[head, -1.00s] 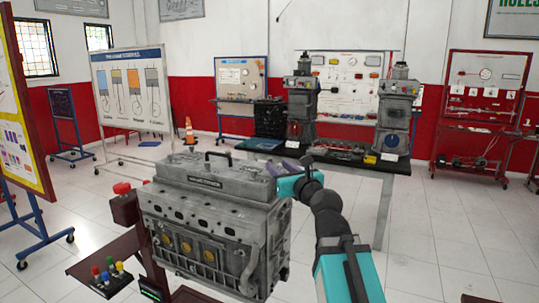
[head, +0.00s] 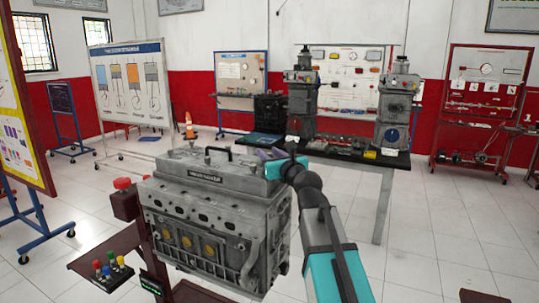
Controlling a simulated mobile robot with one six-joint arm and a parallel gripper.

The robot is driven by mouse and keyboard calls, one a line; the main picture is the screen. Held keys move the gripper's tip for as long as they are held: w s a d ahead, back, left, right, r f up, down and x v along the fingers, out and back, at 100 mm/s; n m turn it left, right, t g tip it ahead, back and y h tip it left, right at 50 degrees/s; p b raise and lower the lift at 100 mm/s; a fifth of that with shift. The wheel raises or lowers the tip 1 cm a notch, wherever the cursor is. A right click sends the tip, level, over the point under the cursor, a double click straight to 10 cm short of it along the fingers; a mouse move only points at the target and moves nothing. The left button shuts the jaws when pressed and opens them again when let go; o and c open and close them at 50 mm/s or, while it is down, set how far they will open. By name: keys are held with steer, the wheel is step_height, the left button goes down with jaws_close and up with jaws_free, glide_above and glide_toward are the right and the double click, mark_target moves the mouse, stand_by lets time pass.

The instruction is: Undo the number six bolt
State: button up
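A grey engine block (head: 215,215) stands on a dark red stand in the middle of the head view. Its grey top cover (head: 205,172) carries a black handle and a dark label plate. My teal and black arm reaches in from the lower right, and its teal end (head: 284,167) is over the right end of the cover. My gripper's fingers are not clearly visible, so I cannot tell if they touch anything. No bolt number can be read, and the number six bolt cannot be picked out.
A side tray (head: 110,275) with several coloured knobs and a red button (head: 122,183) are at the engine's left. Behind is a dark table (head: 345,155) with two machine units. Display boards stand along the walls.

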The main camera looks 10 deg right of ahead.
jaws_close()
